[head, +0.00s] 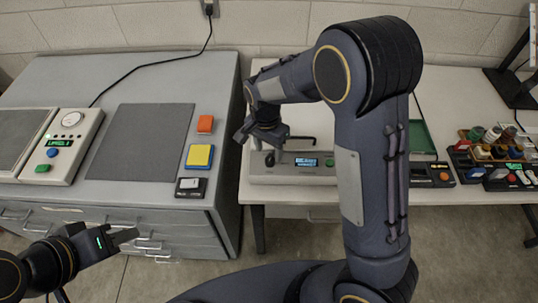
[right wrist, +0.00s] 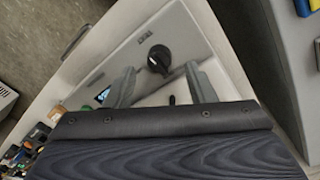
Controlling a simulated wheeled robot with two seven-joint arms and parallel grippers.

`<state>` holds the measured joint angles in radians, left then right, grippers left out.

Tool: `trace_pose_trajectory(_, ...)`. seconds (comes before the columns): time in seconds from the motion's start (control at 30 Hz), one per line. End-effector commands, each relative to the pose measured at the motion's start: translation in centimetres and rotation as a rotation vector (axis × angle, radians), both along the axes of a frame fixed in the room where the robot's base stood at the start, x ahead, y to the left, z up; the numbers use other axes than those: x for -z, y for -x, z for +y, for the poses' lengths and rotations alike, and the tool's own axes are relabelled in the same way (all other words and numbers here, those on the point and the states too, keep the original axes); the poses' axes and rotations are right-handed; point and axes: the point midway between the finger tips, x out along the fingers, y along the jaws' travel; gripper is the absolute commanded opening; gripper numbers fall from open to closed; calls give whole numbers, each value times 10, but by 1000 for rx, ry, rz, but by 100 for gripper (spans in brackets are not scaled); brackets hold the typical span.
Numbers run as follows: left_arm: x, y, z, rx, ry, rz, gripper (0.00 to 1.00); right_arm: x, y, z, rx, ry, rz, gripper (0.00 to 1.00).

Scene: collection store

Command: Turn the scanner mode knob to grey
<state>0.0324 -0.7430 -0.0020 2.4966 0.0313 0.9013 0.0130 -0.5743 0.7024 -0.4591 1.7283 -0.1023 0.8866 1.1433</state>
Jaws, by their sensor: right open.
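The scanner (head: 318,179) is a low grey box on the white table, with a small lit display and a green button. Its black knob (right wrist: 158,58) shows in the right wrist view, just beyond the fingertips and apart from them as far as I can see. My right gripper (right wrist: 160,77) is open and empty, its two fingers to either side below the knob. In the head view my right gripper (head: 277,146) hangs over the scanner's left end and partly hides the knob. The knob's mode marks are too small to read. My left gripper (head: 123,236) is low at the left, away from the scanner; its jaw gap is unclear.
A grey cabinet (head: 222,195) at the left bears a panel with a dial (head: 72,119), a dark mat (head: 142,140) and coloured button boxes. Right of my arm are a black box with an orange button (head: 444,177) and several small containers. A gap separates cabinet and table.

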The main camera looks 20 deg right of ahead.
Motion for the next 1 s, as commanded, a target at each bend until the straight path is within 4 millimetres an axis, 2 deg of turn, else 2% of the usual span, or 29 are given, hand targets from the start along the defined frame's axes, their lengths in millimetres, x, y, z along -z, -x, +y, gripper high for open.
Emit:
trace_pose_trajectory(0.1,-1,0,0,0,0,0,36,19,2,-1,0,0,4,50)
trace_pose_trajectory(0.23,-1,0,0,0,0,0,36,31,2,-1,-1,-1,2,50)
trace_pose_trajectory(0.57,-1,0,0,0,0,0,36,36,2,-1,-1,-2,-1,50)
trace_pose_trajectory(0.67,-1,0,0,0,0,0,36,36,2,-1,-1,-2,-1,39)
trace_pose_trajectory(0.9,-1,0,0,0,0,0,36,36,2,-1,-1,-2,-1,8)
trace_pose_trajectory(1.0,-1,0,0,0,0,0,36,36,2,-1,-2,-2,-1,5)
